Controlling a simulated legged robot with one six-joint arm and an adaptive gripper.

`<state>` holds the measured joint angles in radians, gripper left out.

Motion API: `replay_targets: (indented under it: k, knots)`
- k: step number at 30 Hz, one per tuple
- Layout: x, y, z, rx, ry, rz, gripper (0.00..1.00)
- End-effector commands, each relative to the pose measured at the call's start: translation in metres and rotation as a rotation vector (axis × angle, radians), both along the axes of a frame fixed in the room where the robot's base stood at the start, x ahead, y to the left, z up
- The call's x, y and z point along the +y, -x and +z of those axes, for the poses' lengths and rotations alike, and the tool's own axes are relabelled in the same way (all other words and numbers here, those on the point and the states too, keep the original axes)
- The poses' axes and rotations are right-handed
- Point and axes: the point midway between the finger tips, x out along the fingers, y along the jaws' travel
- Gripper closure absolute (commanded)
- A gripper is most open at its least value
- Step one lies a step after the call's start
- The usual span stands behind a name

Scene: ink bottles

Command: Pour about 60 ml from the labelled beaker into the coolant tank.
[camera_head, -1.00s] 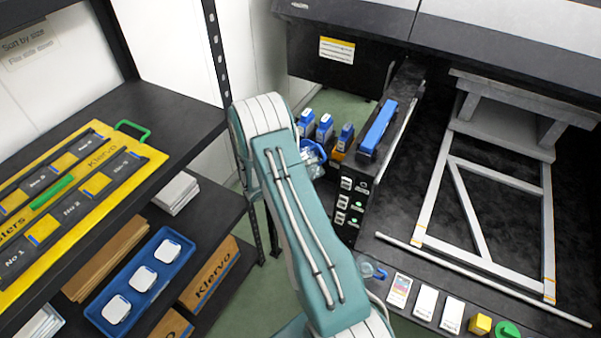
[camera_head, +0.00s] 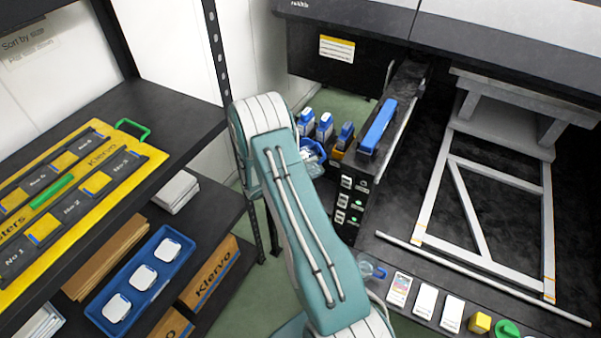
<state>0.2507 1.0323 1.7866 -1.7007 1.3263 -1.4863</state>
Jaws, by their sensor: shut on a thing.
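My teal arm rises from the bottom middle and bends over at its upper joint. A blue, partly clear vessel (camera_head: 313,152) shows just right of the arm, below the row of ink bottles. The arm covers part of it, and I cannot tell whether it is the coolant tank or the labelled beaker. A small clear vessel with a blue tint (camera_head: 373,270) stands at the front left of the dark machine bed, close to the arm. I cannot read any label on it.
Several blue-capped ink bottles (camera_head: 325,126) stand behind the arm, beside a long blue bar (camera_head: 378,127). A grey metal frame (camera_head: 485,210) and a long rod (camera_head: 480,278) lie on the machine bed. On the left, a shelf holds a yellow tray (camera_head: 145,160) and, lower, a blue tray (camera_head: 100,318).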

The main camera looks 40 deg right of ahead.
Motion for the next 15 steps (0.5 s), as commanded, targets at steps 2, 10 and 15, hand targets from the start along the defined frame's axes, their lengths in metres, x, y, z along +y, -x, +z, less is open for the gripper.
replay_targets:
  k: [2,10,15]
  knots:
    - [0.0003,0.0010,0.0001,0.003,0.000,0.001,0.63]
    - [0.0005,0.0048,-0.0003,0.015,-0.001,0.000,0.63]
    - [0.0011,0.0075,-0.0006,0.023,-0.002,-0.001,0.63]
